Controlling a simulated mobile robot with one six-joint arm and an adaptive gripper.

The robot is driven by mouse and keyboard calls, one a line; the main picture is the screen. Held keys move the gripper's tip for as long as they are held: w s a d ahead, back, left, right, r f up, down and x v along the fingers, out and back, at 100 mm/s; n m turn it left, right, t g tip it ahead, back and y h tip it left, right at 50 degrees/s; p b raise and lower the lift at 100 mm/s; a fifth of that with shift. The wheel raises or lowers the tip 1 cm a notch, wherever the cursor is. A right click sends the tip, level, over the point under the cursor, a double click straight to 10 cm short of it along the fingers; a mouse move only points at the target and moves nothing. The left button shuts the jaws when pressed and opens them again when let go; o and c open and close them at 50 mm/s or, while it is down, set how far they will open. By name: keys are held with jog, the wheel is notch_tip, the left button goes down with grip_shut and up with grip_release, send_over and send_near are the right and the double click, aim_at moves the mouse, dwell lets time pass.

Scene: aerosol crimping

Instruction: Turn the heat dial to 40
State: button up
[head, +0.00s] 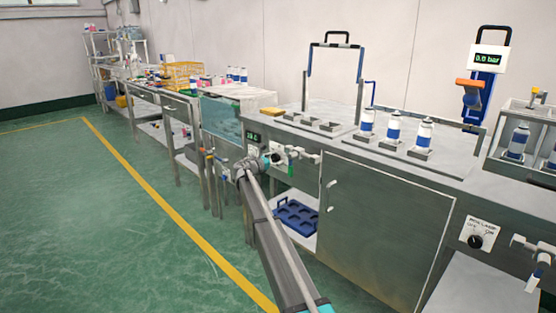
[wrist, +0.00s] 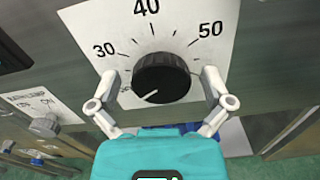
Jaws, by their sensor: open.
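The heat dial is a black round knob (wrist: 162,78) on a white plate (wrist: 85,20) in the wrist view, marked 30, 40 and 50. The 40 is at the top, 30 at the left and 50 at the right. The knob's white pointer line is at its lower left, below the 30 mark. My gripper (wrist: 160,77) is open, with one pale finger at each side of the knob. Small gaps seem to show between fingertips and knob; contact is hard to tell.
A small green display (head: 253,136) is on the bench front beside the dial. A blue tray (head: 296,216) lies on the shelf below. White bottles (head: 393,128) stand on the bench.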

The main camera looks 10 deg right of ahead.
jog(key=c, duration=1.1)
jog(key=shift+d, duration=0.3)
jog(key=shift+c, duration=0.2)
jog(key=shift+a, duration=0.25)
